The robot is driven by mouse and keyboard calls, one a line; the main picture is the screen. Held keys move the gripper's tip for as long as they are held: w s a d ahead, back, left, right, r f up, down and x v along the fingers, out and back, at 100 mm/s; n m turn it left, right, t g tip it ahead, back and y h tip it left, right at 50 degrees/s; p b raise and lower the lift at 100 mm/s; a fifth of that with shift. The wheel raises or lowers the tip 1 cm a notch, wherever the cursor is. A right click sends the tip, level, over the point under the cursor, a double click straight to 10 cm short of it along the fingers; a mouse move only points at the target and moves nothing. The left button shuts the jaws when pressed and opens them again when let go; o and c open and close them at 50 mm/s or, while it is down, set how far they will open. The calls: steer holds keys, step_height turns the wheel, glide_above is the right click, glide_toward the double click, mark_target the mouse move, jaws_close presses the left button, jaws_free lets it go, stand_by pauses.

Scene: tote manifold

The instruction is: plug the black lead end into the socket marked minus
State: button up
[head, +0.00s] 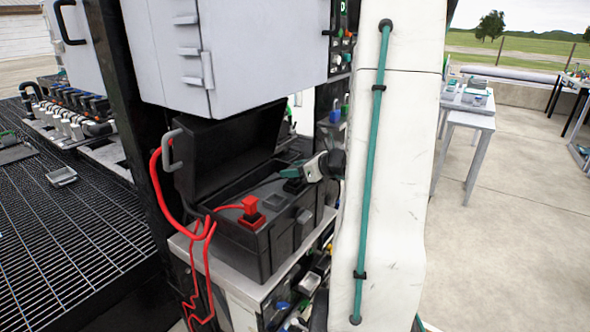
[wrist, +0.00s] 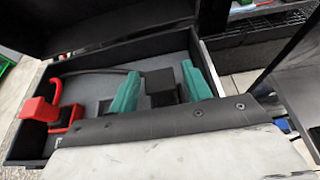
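The black lead end (wrist: 158,80) is a dark block with a dark cable running left from it in the wrist view. It also shows in the head view (head: 291,173), above a dark block (head: 294,186) that looks like the black socket. I cannot tell whether it is seated there, and no minus mark is legible. My gripper (wrist: 162,80) has teal fingers either side of the lead end, with narrow gaps showing, so it looks open. In the head view my gripper (head: 304,172) reaches in from the right. The red lead end (head: 250,205) stands at the red socket (head: 250,221).
The open black case (head: 265,255) sits on a bench (head: 240,290), its lid (head: 225,150) raised behind. Red cable (head: 160,190) loops at its left. A grey cabinet (head: 235,60) hangs above. Floor at the right is open, with a white table (head: 470,120) farther off.

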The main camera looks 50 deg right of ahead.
steer(key=shift+s, duration=0.1)
steer(key=v, duration=0.7)
steer(key=shift+s, duration=0.3)
steer(key=shift+r, duration=0.15)
steer(key=s+a+n+g+y, duration=0.25)
steer(key=a+n+g, duration=0.25)
steer(key=a+n, duration=0.5)
steer(key=s+a+n+g+y, duration=0.25)
steer(key=a+n+g, duration=0.25)
steer(key=a+n, duration=0.5)
steer(key=s+a+r+n+g+h, duration=0.1)
steer(key=s+a+r+n+h, duration=0.2)
steer(key=a+n, duration=0.4)
steer(key=s+a+r+n+g+h, duration=0.1)
steer(key=s+a+r+n+h, duration=0.2)
steer(key=a+n, duration=0.5)
steer(key=shift+s+r, duration=0.4)
steer(key=shift+s, duration=0.05)
